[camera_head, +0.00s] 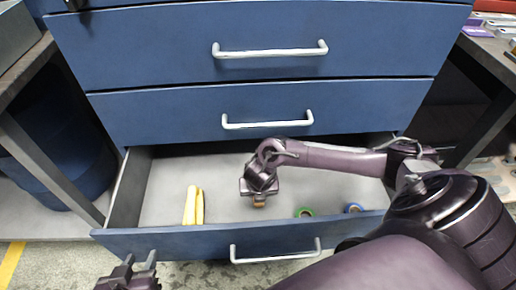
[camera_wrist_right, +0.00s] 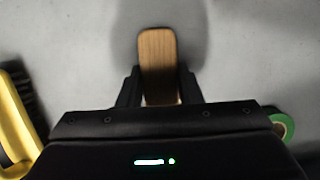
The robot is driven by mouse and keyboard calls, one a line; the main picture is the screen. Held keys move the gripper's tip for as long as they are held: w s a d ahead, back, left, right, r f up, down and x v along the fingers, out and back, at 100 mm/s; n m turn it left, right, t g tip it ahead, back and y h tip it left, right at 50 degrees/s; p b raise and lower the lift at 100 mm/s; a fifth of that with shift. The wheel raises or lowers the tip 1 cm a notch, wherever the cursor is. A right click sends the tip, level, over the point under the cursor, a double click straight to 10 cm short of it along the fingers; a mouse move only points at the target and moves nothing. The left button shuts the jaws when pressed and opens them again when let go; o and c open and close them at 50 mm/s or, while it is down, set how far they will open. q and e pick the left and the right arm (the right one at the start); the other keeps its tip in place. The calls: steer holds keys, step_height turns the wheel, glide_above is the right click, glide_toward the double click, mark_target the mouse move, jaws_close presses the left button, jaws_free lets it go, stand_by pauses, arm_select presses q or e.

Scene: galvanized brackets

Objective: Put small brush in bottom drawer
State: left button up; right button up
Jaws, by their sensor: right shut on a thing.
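The bottom drawer (camera_head: 160,241) is pulled open. My right gripper (camera_head: 259,197) is inside it, low over the drawer floor. It is shut on the small brush, of which a brown wooden end shows below the jaws (camera_head: 259,205). In the right wrist view the small brush's flat wooden part (camera_wrist_right: 158,60) stands out between the fingers (camera_wrist_right: 160,92); its bristles are hidden. I cannot tell whether it touches the floor. My left gripper (camera_head: 139,265) is at the lower left, outside the drawer front, with its fingers apart and empty.
The wrist view shows dark bristles beside the yellow. The drawer's middle is mostly clear.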

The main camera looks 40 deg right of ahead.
arm_select(q)
steer(key=shift+w+r+t, duration=0.25)
steer(key=shift+r+t, duration=0.05)
steer(key=shift+r, duration=0.05)
arm_select(e)
steer(key=shift+f, duration=0.1)
steer(key=o, duration=1.1)
arm_select(q)
steer(key=shift+w+r, duration=0.1)
arm_select(e)
steer(key=shift+o, duration=0.2)
steer(key=p+v, duration=0.1)
steer(key=v, duration=0.2)
steer(key=shift+p, duration=0.3)
arm_select(q)
steer(key=s+a+f+g+y+p, duration=0.3)
steer(key=s+a+f+g+p, duration=0.1)
steer(key=s+a+f+g, duration=0.2)
steer(key=s+a+g, duration=0.1)
steer(key=s+g, duration=0.1)
steer(key=s, duration=0.1)
steer(key=shift+s+a+f+n+y, duration=0.2)
steer(key=shift+s+n+y, duration=0.05)
steer(key=shift+n+y, duration=0.15)
arm_select(e)
steer(key=v, duration=0.9)
